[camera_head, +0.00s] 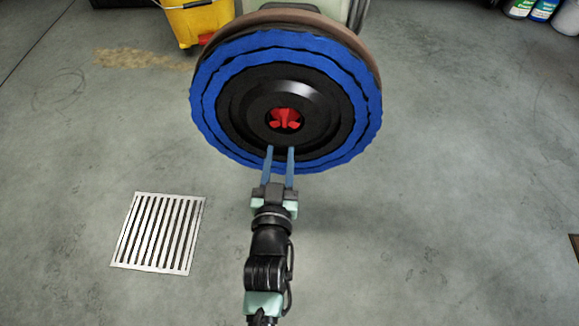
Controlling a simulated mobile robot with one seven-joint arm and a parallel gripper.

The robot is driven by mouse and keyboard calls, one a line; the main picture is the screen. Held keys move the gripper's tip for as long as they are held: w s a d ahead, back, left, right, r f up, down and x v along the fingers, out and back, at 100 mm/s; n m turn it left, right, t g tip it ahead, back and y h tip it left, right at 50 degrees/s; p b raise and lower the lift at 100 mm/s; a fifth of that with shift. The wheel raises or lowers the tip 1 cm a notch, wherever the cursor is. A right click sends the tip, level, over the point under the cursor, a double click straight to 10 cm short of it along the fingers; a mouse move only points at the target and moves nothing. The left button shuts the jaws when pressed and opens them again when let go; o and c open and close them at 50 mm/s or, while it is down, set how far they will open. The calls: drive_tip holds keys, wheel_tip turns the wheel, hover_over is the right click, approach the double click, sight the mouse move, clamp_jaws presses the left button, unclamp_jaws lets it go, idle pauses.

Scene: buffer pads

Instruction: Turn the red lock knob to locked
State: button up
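The red lock knob (286,119) sits in the dark hub at the centre of a round blue pad (212,118). The pad faces me on the end of a larger machine. The knob shows several red lobes inside a dark recess. My gripper (281,149) reaches up from below, its two blue fingers apart with a gap between them. The fingertips overlap the lower part of the black hub in the picture, below the knob. Nothing shows between the fingers. I cannot tell how far the tips are from the hub in depth.
A brown rim (330,27) stands behind the pad. A yellow bucket (200,22) is at the back left, and bottles (541,9) are at the top right. A white floor grate (158,233) lies at lower left. The grey floor on both sides is mostly clear.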

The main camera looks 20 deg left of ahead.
sight(285, 120)
drive_tip(key=shift+f+b+x, duration=0.15)
drive_tip(key=shift+b+x, duration=0.95)
drive_tip(key=shift+x, duration=0.85)
drive_tip(key=shift+f+b+x, duration=0.2)
drive_tip(key=shift+b+x, duration=0.85)
drive_tip(key=shift+x, duration=0.85)
drive_tip(key=shift+b+x, duration=0.6)
drive_tip(key=shift+x, duration=0.45)
drive_tip(key=shift+a+r, duration=0.1)
clamp_jaws()
